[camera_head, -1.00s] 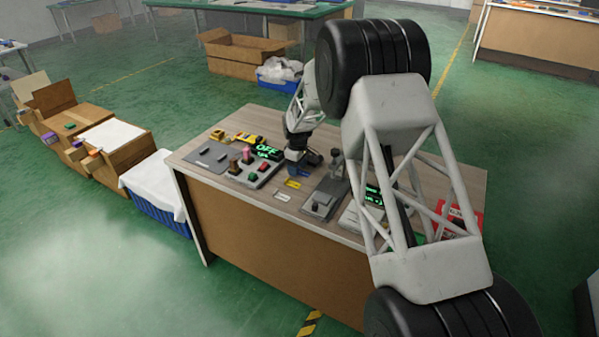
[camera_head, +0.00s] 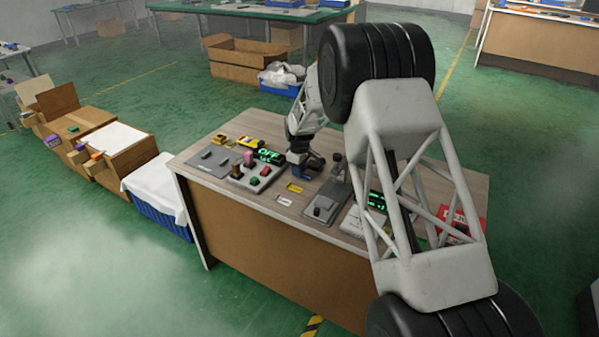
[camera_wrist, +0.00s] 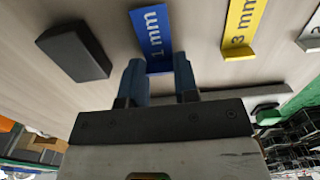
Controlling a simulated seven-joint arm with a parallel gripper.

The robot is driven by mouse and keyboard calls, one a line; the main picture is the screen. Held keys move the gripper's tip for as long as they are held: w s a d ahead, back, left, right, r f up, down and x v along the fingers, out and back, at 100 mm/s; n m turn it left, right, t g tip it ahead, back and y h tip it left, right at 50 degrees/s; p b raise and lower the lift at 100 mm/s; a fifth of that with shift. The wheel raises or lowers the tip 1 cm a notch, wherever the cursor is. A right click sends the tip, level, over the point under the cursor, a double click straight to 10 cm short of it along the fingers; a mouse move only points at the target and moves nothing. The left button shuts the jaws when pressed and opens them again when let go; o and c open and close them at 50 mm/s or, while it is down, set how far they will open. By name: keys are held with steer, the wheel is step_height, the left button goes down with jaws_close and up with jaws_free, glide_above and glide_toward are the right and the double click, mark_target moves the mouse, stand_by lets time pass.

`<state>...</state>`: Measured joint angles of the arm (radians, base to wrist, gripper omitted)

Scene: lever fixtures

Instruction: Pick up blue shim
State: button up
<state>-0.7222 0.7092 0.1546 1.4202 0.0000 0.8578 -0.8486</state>
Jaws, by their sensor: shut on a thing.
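The blue shim (camera_wrist: 152,38), a flat strip marked "1 mm", shows in the wrist view with its near end between the two blue fingers of my gripper (camera_wrist: 157,78). The fingers are shut on that near end, and the marked part sticks out beyond them. I cannot tell whether the shim still touches the tabletop. In the head view my gripper (camera_head: 307,170) is low over the middle of the table, and the shim cannot be made out clearly there.
A yellow "3 mm" shim (camera_wrist: 242,28) and a white shim (camera_wrist: 312,36) lie to the right in the wrist view. A black block (camera_wrist: 75,50) is at left. In the head view, a button box (camera_head: 254,174) and a lever fixture (camera_head: 326,203) flank my gripper on the table (camera_head: 330,243).

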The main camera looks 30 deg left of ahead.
steer(key=shift+r, duration=0.45)
step_height(320, 180, up, 2)
steer(key=shift+r, duration=0.1)
steer(key=s+d, duration=0.6)
steer(key=s, duration=0.1)
steer(key=s+d+r, duration=0.1)
steer(key=s+d, duration=0.1)
steer(key=s, duration=0.1)
steer(key=shift+s+d, duration=0.15)
steer(key=shift+d, duration=0.25)
steer(key=shift+s+d+r, duration=0.1)
steer(key=shift+s+d, duration=0.7)
steer(key=shift+s, duration=0.1)
steer(key=shift+s+d+r, duration=0.25)
steer(key=shift+s+d, duration=0.2)
steer(key=shift+d, duration=0.1)
steer(key=s+d+r, duration=0.3)
steer(key=s+d, duration=0.7)
steer(key=d, duration=0.2)
steer(key=shift+s, duration=0.3)
